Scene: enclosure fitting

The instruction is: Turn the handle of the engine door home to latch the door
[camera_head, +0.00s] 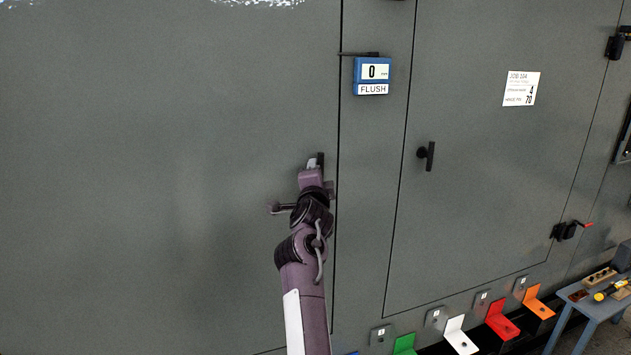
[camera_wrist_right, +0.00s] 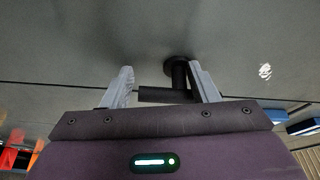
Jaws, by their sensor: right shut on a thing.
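The engine door, which I take to be the big grey panel (camera_head: 180,170) left of the seam, stands in the enclosure wall. Its black handle (camera_head: 321,159) is by the seam, mostly hidden behind my right gripper (camera_head: 313,166). In the right wrist view, the handle (camera_wrist_right: 165,95) has a round pivot and a bar lying roughly parallel to the seam. The bar is between the two grey fingers of my right gripper (camera_wrist_right: 166,86), which is shut on it. A blue gauge (camera_head: 372,76) beside the seam reads 0 over the word FLUSH. My left gripper is not in view.
A second door (camera_head: 490,190) to the right has its own black handle (camera_head: 430,156) and a paper label (camera_head: 521,88). Coloured brackets, including a red one (camera_head: 503,319), line the wall's foot. A blue bench (camera_head: 590,305) with tools stands at the lower right.

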